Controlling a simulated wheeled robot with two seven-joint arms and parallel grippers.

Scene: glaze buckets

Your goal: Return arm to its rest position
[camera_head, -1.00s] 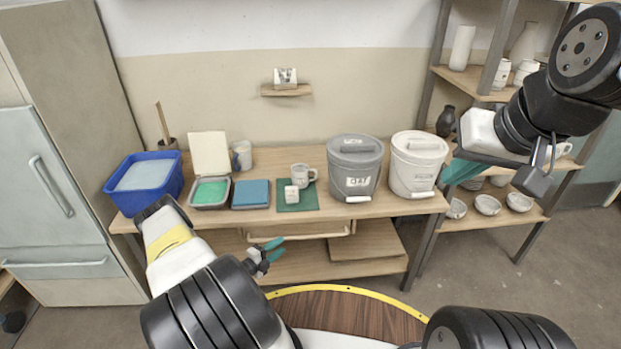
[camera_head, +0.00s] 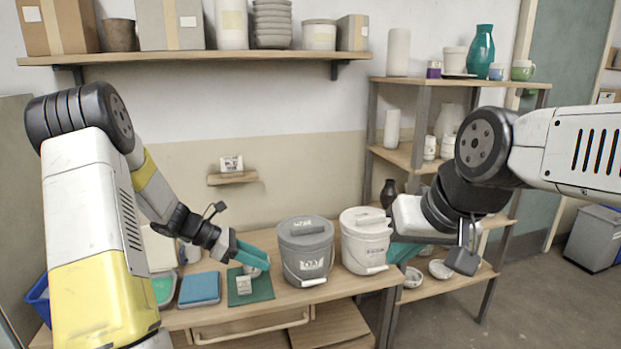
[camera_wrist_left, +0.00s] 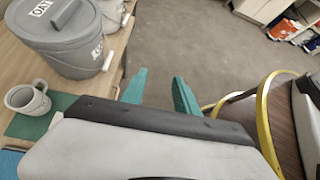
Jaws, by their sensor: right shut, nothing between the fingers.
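My left gripper (camera_head: 252,254) has teal fingers and overlaps the mug area in the head view. In the left wrist view its two fingers (camera_wrist_left: 160,92) stand apart with nothing between them, over the floor beside the table edge. My right gripper (camera_head: 402,253) is shut and empty; its teal fingers show near the right bucket, partly hidden by its own wrist. A grey mug (camera_wrist_left: 28,98) stands on a green mat (camera_wrist_left: 30,124), clear of the left fingers.
A grey lidded bucket (camera_head: 305,250) and a white lidded bucket (camera_head: 364,240) stand on the wooden table. A shelf unit (camera_head: 424,78) with pottery stands at the right.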

